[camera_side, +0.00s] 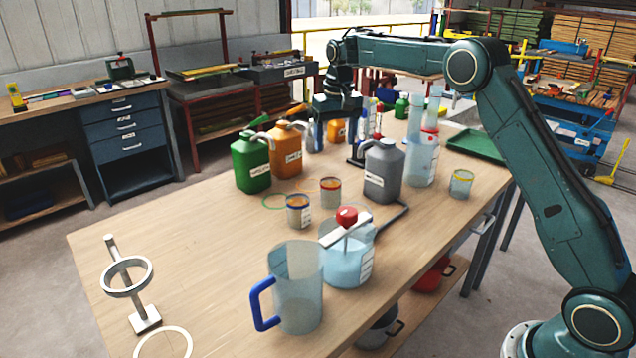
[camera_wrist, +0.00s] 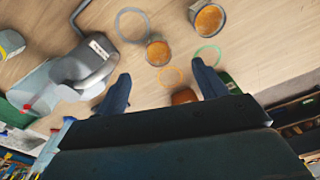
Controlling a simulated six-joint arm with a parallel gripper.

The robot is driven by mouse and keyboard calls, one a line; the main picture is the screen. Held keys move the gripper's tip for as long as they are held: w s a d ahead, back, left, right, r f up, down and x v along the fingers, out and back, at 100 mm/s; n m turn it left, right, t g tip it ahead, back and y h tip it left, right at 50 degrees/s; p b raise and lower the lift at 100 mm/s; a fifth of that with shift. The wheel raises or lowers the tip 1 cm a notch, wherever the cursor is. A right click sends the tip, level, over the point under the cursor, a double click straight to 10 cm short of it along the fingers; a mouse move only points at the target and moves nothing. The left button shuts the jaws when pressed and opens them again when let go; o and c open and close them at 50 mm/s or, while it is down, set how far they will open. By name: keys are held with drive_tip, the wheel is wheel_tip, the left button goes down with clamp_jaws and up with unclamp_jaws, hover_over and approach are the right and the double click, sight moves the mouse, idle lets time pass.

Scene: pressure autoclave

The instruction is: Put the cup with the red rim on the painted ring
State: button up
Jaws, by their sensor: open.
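The cup that looks red-rimmed (camera_side: 330,191) stands upright on the table left of the grey jug, with orange-brown contents. It also shows in the wrist view (camera_wrist: 157,52). A second, similar cup (camera_side: 299,212) stands nearer the side camera; its rim looks pale. Painted rings lie flat on the table: green (camera_side: 275,203), orange (camera_wrist: 171,76) and grey (camera_wrist: 131,25). All three look empty. Which one is meant is not shown. My gripper (camera_wrist: 162,84) is open and empty, above the table beyond the cups as seen from the side; its fingertips are partly hidden there.
A grey jug (camera_side: 383,172), green jug (camera_side: 250,163) and orange jug (camera_side: 287,150) stand close around the cups. A stirred jar (camera_side: 347,262) and a clear pitcher (camera_side: 298,290) stand in front. A yellow-rimmed cup (camera_side: 461,184) is at right.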

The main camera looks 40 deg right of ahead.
drive_tip(key=s+a+r+n+t, duration=0.1)
drive_tip(key=s+a+r, duration=0.2)
drive_tip(key=s+r, duration=0.5)
drive_tip(key=s+a+r+n+t, duration=0.1)
drive_tip(key=s+a+r, duration=0.3)
drive_tip(key=s, duration=0.8)
drive_tip(key=s+a+f+n+t, duration=0.1)
drive_tip(key=s+f, duration=0.1)
drive_tip(key=s, duration=0.8)
drive_tip(key=s+a+f+t, duration=0.1)
drive_tip(key=s+f, duration=0.2)
drive_tip(key=s, duration=0.7)
drive_tip(key=shift+a+f+n+t, duration=0.25)
drive_tip(key=shift+a+n+t, duration=0.15)
drive_tip(key=shift+o, duration=0.2)
drive_tip(key=shift+s+f, duration=0.35)
drive_tip(key=shift+s, duration=0.15)
drive_tip(key=shift+o, duration=0.4)
drive_tip(key=shift+w, duration=0.1)
